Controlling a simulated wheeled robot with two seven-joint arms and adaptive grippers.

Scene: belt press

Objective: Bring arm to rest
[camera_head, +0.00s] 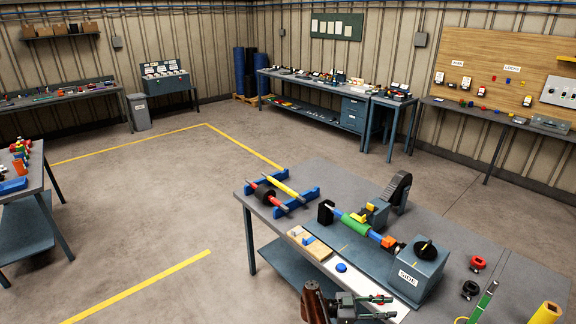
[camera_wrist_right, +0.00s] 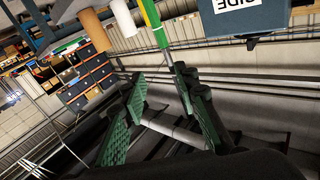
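The right wrist view also shows this gripper (camera_wrist_right: 160,92) open and empty.
Close to the gripper stand the box marked SIDE (camera_head: 415,272) and a blue button (camera_head: 341,267). A press with a green roller (camera_head: 355,224) lies behind. Red (camera_head: 478,262) and black clips, a green tool (camera_head: 483,302) and a yellow cylinder (camera_head: 546,313) are right. Floor left is clear.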

